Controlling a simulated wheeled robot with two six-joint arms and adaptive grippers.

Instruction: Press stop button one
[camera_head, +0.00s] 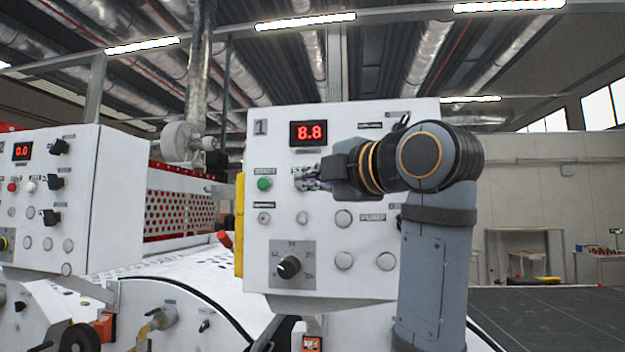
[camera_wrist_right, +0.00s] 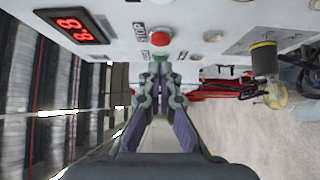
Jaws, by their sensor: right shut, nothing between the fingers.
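The white control panel marked 1 (camera_head: 345,115) stands in front of me, with a lit red display (camera_head: 308,133) reading 8.8. A green button (camera_head: 264,184) shows at its left side. My right gripper (camera_head: 306,178) is shut and empty, its fingertips close to the panel, right of the green button. In the right wrist view, the red stop button (camera_wrist_right: 160,38) shows just beyond the fingertips (camera_wrist_right: 161,72), and the green button (camera_wrist_right: 162,57) shows right at their ends. I cannot tell whether the fingers touch the panel. In the head view the gripper hides the red button. My left gripper is out of view.
A dark rotary knob (camera_head: 289,267) and several pale round buttons lie lower on the panel. A second panel (camera_head: 80,165) with its own red button (camera_head: 12,187) stands at the left. A yellow strip (camera_head: 240,225) edges the panel's left side.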

